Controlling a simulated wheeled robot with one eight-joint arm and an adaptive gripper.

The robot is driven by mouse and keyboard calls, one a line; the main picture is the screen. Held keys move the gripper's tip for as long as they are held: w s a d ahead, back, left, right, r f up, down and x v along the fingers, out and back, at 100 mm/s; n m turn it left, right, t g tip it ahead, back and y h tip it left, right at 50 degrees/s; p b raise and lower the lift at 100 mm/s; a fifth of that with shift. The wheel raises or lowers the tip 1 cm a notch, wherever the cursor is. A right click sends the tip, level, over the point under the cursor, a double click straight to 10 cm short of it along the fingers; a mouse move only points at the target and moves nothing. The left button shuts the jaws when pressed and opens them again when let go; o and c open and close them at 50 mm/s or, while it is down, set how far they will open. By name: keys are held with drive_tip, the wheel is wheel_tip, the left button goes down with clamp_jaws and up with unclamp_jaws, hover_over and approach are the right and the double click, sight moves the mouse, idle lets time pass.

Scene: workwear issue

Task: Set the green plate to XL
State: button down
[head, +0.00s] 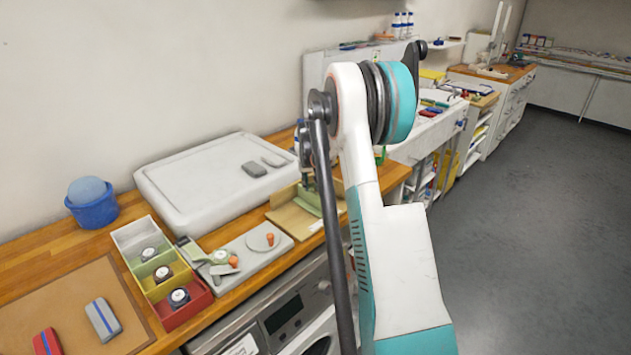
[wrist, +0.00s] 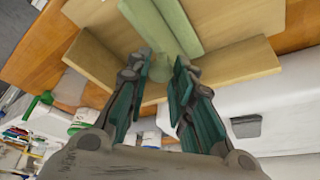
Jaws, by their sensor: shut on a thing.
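The green plate (wrist: 147,25) stands in a light wooden holder (wrist: 235,62) in the wrist view, its pale green faces running up from between my fingers. In the head view the green plate (head: 309,200) shows on the wooden holder (head: 290,220), partly behind my arm. My gripper (wrist: 162,75) is shut on a pale green part at the plate's near end. The fingers hide much of the grip. No XL mark or size scale is readable in either view.
A white tray (head: 190,207) with two grey blocks lies behind the holder. A blue tub (head: 92,212) stands at left.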

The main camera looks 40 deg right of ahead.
drive_tip(key=a, duration=0.9)
drive_tip(key=shift+s+a+b, duration=0.15)
drive_tip(key=shift+s+b, duration=0.2)
drive_tip(key=c, duration=1.4)
unclamp_jaws()
drive_tip(key=v, duration=1.2)
